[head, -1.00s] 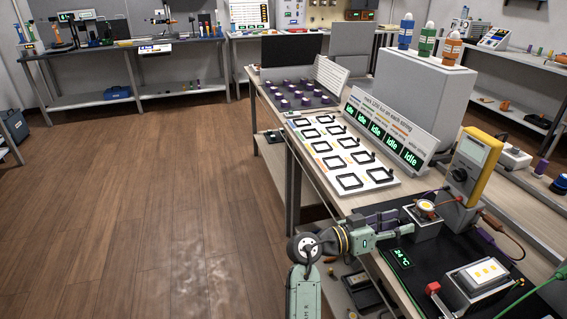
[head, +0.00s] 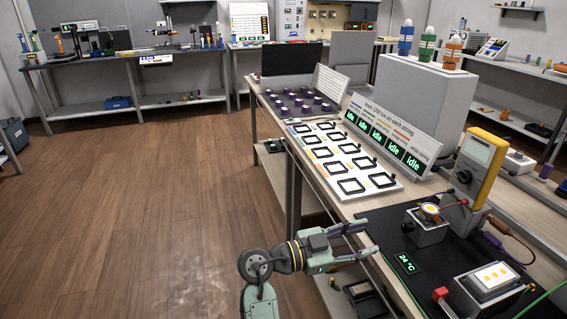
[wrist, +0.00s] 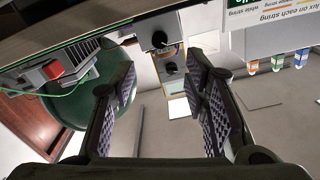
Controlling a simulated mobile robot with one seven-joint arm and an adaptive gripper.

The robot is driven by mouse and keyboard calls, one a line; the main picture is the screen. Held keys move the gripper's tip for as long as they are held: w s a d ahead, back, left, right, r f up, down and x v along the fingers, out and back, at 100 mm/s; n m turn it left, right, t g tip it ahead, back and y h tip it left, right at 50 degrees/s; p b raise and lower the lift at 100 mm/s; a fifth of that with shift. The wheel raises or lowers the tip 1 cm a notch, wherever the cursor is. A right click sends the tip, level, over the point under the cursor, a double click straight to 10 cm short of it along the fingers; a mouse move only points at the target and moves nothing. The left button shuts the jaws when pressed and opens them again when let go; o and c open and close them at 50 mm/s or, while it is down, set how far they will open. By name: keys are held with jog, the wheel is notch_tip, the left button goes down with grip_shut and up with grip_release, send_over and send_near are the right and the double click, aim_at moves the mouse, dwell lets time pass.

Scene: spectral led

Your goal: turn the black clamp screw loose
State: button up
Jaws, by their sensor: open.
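The black clamp screw (head: 408,227) is a small dark knob on the left face of a small grey block (head: 430,234) that carries a round yellow LED. In the wrist view the screw (wrist: 160,39) shows at the top, facing me, beyond the gap between my fingers. My gripper (head: 370,238) is open and empty, level with the table edge and left of the block, with a clear gap to the screw. Its two padded fingers also show in the wrist view (wrist: 161,72), apart and touching nothing.
The yellow multimeter (head: 481,165) stands behind the block, with leads nearby. A larger LED module (head: 487,287) with a red knob (head: 441,294) is at front right. A temperature display (head: 405,264) lies on the black mat (head: 385,215). Open floor lies left.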

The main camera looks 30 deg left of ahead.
jog(key=a+r+n+t+y+p, duration=0.2)
jog(key=a+r+n+t+y, duration=0.5)
jog(key=a+r+n+y, duration=0.3)
jog(key=shift+w+a+r+t+y, duration=0.2)
jog(key=shift+a+r+t+y, duration=0.2)
jog(key=shift+a+r+y, duration=3.3)
jog(key=shift+o, duration=0.4)
jog(key=a+h, duration=0.1)
jog(key=a+f+h, duration=0.1)
jog(key=shift+f+h, duration=0.25)
jog(key=shift+h, duration=0.15)
